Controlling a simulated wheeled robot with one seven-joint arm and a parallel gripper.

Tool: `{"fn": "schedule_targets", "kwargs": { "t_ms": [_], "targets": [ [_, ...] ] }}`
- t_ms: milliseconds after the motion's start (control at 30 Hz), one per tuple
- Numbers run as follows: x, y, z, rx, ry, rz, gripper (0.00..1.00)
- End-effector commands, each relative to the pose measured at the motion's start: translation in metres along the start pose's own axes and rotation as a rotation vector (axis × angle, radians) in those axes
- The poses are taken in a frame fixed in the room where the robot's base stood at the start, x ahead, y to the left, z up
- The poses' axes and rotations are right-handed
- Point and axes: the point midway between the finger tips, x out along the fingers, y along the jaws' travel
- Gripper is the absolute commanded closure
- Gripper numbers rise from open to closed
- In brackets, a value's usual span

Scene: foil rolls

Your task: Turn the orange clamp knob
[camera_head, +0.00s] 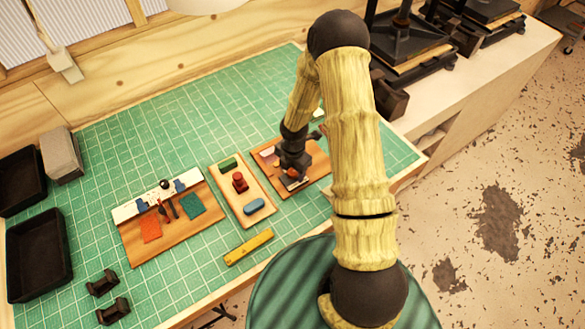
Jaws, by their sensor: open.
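My gripper (294,167) is over the right-hand wooden board (318,168) on the green tiled table, with its fingers pointing down. A small orange spot, which looks like the orange clamp knob (293,173), shows right at the fingers. My gripper is open, but its fingertips are small and dark, and I cannot tell whether they touch the knob or stand around it. My wrist and hand hide part of the board and of the clamp.
A middle board (229,188) holds green, red and blue pieces. A left board (182,240) carries a white strip and coloured patches. A yellow bar (249,247) lies in front. Black trays (38,262) and dark blocks (113,311) stand at left. The back of the table is clear.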

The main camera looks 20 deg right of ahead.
Motion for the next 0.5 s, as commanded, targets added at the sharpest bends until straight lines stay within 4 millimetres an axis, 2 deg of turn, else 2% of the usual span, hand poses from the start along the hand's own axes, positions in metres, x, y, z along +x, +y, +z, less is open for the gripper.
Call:
{"fn": "schedule_targets", "kwargs": {
  "t_ms": [267, 400, 500],
  "targets": [
    [0.0017, -0.0001, 0.0003, 0.001, 0.000, 0.000, 0.44],
    [0.0016, -0.0002, 0.0003, 0.001, 0.000, 0.000, 0.72],
    [0.0015, -0.0001, 0.0003, 0.001, 0.000, 0.000, 0.89]
  ]
}}
